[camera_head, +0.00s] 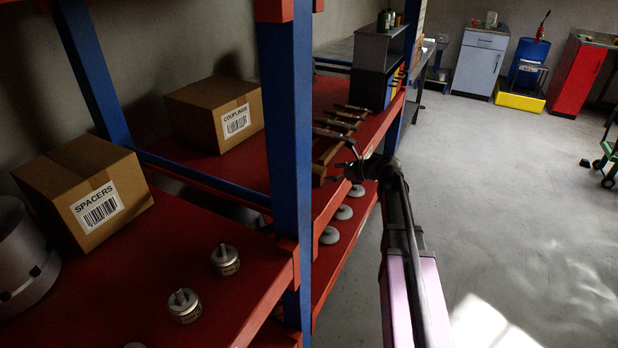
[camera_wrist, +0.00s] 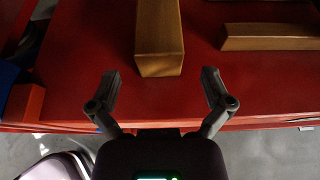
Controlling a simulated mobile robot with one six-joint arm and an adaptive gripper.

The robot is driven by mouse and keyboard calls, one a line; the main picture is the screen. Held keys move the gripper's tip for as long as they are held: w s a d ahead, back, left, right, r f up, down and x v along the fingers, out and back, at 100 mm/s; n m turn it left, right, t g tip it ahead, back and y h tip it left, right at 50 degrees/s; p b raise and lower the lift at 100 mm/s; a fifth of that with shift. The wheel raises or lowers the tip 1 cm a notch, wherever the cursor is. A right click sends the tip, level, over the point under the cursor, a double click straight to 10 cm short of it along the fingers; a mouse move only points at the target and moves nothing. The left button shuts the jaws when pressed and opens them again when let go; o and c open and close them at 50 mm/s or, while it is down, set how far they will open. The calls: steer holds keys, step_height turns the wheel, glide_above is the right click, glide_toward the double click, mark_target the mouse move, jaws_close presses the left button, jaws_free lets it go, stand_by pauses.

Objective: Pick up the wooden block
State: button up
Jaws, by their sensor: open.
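A wooden block (camera_wrist: 159,40) lies on the red shelf, its near end pointing toward my gripper in the wrist view. My gripper (camera_wrist: 161,86) is open, with one finger on each side of the line of the block. The fingertips are just short of the block's near end or level with it; I cannot tell whether they touch it. A second wooden block (camera_wrist: 270,37) lies to the right. In the head view my gripper (camera_head: 348,172) is at the shelf edge, and the wooden pieces (camera_head: 330,152) beside it are partly hidden by it.
A blue post (camera_head: 287,130) stands left of my arm. Boxes marked SPACERS (camera_head: 88,192) and COUPLINGS (camera_head: 218,112) sit on the red shelf. Grey round parts (camera_head: 343,212) stand on the lower shelf. The floor (camera_head: 500,190) to the right is clear.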

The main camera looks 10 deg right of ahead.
mark_target(324, 173)
steer(key=shift+w+a+f, duration=0.1)
steer(key=shift+a, duration=0.05)
steer(key=shift+b+x, duration=1.05)
steer(key=shift+x, duration=1.55)
steer(key=c, duration=1.2)
